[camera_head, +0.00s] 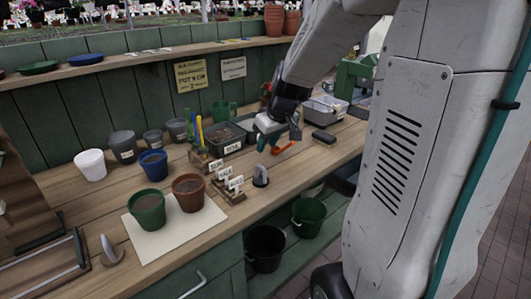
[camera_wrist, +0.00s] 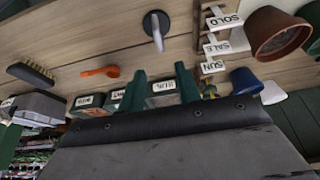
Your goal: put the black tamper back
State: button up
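A small tamper-like piece with a pale grey handle and a dark round base (camera_head: 260,176) stands upright on the bench, in front of the row of name tags. It also shows at the top of the wrist view (camera_wrist: 156,27). A similar grey piece (camera_head: 111,251) stands at the bench's left front; I cannot tell which one the task calls the black tamper. My gripper (camera_head: 278,137) hangs over the bench, behind and right of the nearer-to-tags piece. Its teal fingers (camera_wrist: 163,85) are apart, with no held object visible between them.
Name tags (camera_head: 228,184) stand in a wooden holder. Green (camera_head: 147,211) and brown (camera_head: 188,193) pots sit on white paper. An orange scoop (camera_wrist: 100,71) and a brush (camera_head: 323,137) lie near my gripper. Labelled soil bins (camera_head: 225,140) stand behind. Dark buckets (camera_head: 266,246) are below.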

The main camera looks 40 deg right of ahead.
jog(key=s+a+r+g, duration=0.1)
jog(key=s+a+r, duration=0.4)
jog(key=s+a, duration=0.45)
jog(key=s+a+r+g, duration=0.1)
jog(key=s+a, duration=0.2)
jog(key=s, duration=0.4)
jog(key=s+a+r+g, duration=0.1)
jog(key=s+a, duration=0.3)
jog(key=s, duration=0.3)
jog(key=shift+s+a, duration=0.15)
jog(key=shift+s, duration=0.25)
